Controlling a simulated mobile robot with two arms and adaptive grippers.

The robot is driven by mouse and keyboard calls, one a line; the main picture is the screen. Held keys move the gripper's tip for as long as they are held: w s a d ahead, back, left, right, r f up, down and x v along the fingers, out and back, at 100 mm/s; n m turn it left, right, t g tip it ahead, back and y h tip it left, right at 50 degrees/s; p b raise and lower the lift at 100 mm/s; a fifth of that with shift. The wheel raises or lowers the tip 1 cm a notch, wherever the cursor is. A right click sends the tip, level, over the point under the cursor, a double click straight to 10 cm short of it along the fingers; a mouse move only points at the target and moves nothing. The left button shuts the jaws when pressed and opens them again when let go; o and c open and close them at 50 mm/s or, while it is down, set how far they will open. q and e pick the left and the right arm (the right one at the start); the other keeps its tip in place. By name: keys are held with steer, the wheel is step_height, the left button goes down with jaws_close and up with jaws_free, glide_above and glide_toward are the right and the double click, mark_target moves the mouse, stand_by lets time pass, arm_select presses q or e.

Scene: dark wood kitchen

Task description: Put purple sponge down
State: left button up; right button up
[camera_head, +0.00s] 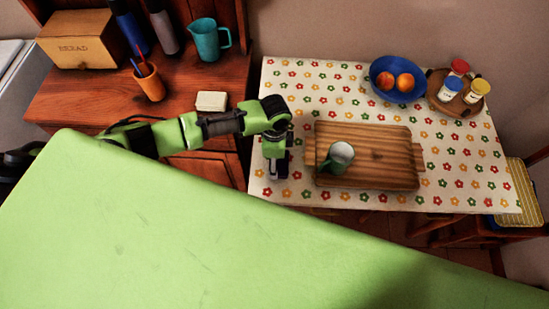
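I see no purple sponge in the head view. My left gripper (277,170) points down at the left end of the table with the flowered cloth (300,85), just left of the wooden board. Its fingers are small and dark here, and I cannot tell whether they are open, shut or holding something. My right gripper is not in view. A small cream block (211,101) lies on the wooden counter (100,97), behind my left forearm.
A green-and-white mug (338,157) is on the wooden board (385,150). A blue bowl (383,68) of oranges and a round tray (437,84) with jars stand at the back. The counter holds an orange cup (150,84), a teal jug (208,42) and a bread box (75,47).

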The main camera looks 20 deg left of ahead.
arm_select(q)
steer(key=o, duration=1)
steer(key=shift+f, duration=0.1)
steer(key=shift+r, duration=0.2)
step_height(320, 180, up, 12)
steer(key=shift+b, duration=0.6)
